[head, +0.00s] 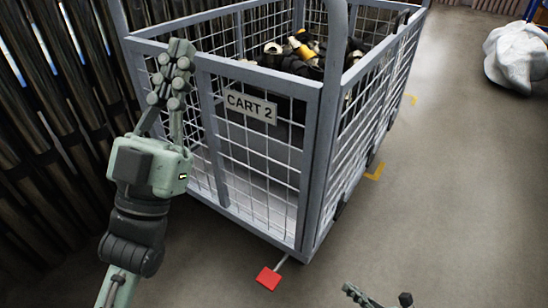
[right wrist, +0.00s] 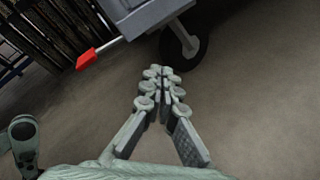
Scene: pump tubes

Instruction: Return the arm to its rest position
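My left gripper (head: 180,50) is raised in front of the near left corner of the wire cart (head: 310,130), which is labelled CART 2. Its fingers are drawn together with nothing seen between them. I cannot tell whether it touches the cart's mesh. My right gripper (right wrist: 160,72) points forward over bare floor in the right wrist view, its fingertips together and empty. Only a small part of the right arm shows at the bottom edge of the head view.
Dark and yellow parts (head: 305,45) lie in the cart. A red pedal (head: 268,278) sticks out at its base, also seen in the right wrist view (right wrist: 86,60), near a wheel (right wrist: 184,46). Dark tubes (head: 50,130) stand at left. A white sack (head: 517,57) lies at right. Floor between is clear.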

